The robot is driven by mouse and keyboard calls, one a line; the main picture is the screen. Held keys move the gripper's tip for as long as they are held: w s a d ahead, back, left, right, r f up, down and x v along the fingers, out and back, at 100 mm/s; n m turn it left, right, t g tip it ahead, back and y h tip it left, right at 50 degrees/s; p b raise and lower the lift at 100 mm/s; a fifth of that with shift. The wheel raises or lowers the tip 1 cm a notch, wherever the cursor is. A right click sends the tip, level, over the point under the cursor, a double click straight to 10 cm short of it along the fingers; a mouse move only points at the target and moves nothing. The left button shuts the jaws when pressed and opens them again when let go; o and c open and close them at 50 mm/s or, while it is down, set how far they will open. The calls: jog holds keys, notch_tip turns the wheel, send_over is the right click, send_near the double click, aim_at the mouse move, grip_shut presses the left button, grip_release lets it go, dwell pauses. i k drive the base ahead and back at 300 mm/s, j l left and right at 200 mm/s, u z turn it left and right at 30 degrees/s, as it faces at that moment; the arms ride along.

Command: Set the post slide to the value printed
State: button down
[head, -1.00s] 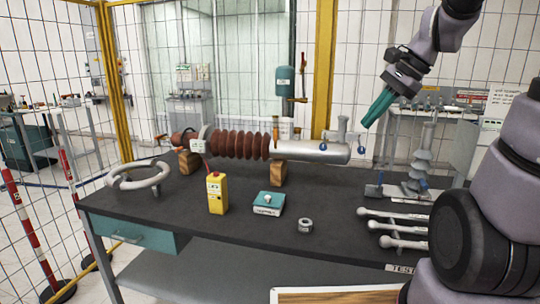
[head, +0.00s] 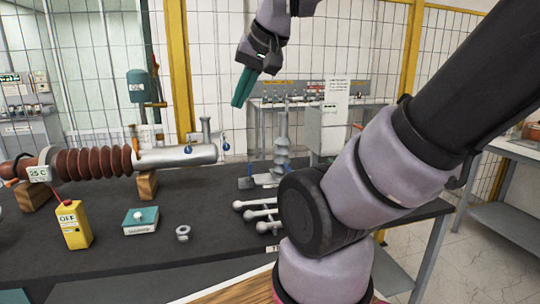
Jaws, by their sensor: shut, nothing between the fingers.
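My gripper (head: 238,102), with teal fingers, is shut and empty. It hangs in the air above the back of the dark bench, up and left of a grey ribbed post (head: 283,135). The post stands upright on a flat base, with a blue part (head: 246,183) beside it. I cannot make out a slide or scale on it. A white tag (head: 39,174) on the brown ribbed bushing (head: 95,163) appears to read "25 C". A white printed sheet (head: 335,93) hangs behind the bench, too small to read.
A teal cylinder (head: 137,86) stands behind the bushing. My arm hides the bench's right part.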

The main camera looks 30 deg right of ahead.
aim_at(282, 141)
jog(key=l+z, duration=0.5)
jog(key=i+l+z, duration=0.15)
jog(key=l+z, duration=0.2)
jog(key=z, duration=0.15)
jog(key=i+l+z, duration=0.2)
jog(key=l+z, duration=0.15)
jog(key=z, duration=0.15)
